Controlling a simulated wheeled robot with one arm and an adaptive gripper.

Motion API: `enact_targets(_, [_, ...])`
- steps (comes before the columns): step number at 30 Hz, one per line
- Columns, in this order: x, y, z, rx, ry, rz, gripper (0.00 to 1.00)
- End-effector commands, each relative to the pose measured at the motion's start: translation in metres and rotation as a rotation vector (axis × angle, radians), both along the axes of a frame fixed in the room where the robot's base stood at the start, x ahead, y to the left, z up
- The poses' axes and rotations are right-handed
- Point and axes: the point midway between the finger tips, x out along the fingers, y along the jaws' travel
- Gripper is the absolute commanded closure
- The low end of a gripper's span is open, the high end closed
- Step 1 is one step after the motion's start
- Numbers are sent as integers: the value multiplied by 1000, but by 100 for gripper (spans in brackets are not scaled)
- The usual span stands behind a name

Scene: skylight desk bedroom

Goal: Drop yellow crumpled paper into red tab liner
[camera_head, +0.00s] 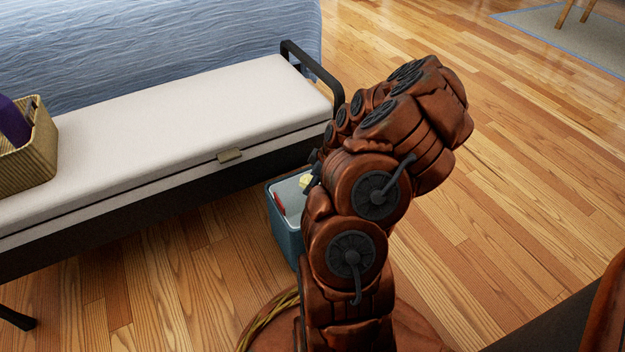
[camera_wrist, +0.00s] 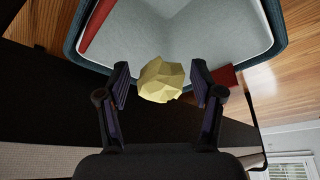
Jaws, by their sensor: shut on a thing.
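The yellow crumpled paper (camera_wrist: 160,80) is held between the two fingertips of my gripper (camera_wrist: 160,84) in the wrist view. The paper also shows in the head view as a small yellow patch (camera_head: 305,181) beside my arm. Beyond it is a blue-grey bin (camera_head: 284,232) with a pale liner (camera_wrist: 180,30). A red tab (camera_wrist: 97,25) lies along the liner's left side in the wrist view, and another red piece (camera_wrist: 224,76) shows at the rim. In the head view, my arm hides part of the bin and most of the gripper.
The bin stands on the wood floor (camera_head: 180,275) close to a bench with a pale cushion (camera_head: 170,130) and dark frame. A woven basket (camera_head: 35,155) with a purple thing sits on the bench at left. A blue bed (camera_head: 150,45) stands behind. Floor at right is open.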

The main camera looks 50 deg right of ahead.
Motion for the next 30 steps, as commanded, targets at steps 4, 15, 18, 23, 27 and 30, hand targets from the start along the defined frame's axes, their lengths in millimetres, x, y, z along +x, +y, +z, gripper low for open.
enact_targets(4, [0,0,0,0,0,0,26])
enact_targets(15, [0,0,0,1,0,0,5])
enact_targets(18, [0,0,0,1,0,0,5])
enact_targets(23, [-1,-1,4,0,-1,0,5])
enact_targets(27, [-6,-3,17,1,-1,-1,5])
enact_targets(30, [-11,-6,29,-1,-2,-2,5])
